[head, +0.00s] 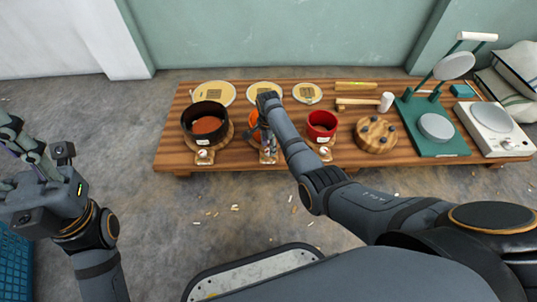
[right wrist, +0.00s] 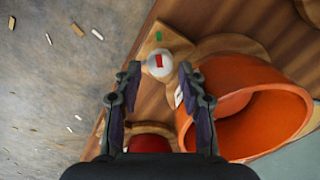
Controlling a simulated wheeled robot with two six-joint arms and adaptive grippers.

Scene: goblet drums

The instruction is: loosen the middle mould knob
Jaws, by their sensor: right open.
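The middle mould is an orange ring, partly hidden by my right arm in the head view (head: 253,118) and large at the right of the right wrist view (right wrist: 255,110). Its knob (right wrist: 159,64) is white with a red mark and sits on a wooden tab beside the mould. My right gripper (right wrist: 157,80) is open, pointing down. Its fingertips lie on either side of the knob in that view, with gaps; contact is not visible. In the head view this gripper (head: 268,155) hides the knob. My left gripper (head: 22,150) is at the far left, away from the table.
A black mould (head: 209,117) with its knob (head: 203,153) stands left; a red mould (head: 322,124) with its knob (head: 325,152) stands right. A round wooden block (head: 376,135), a green stand (head: 437,128) and a white scale (head: 496,128) are farther right. Scraps litter the floor.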

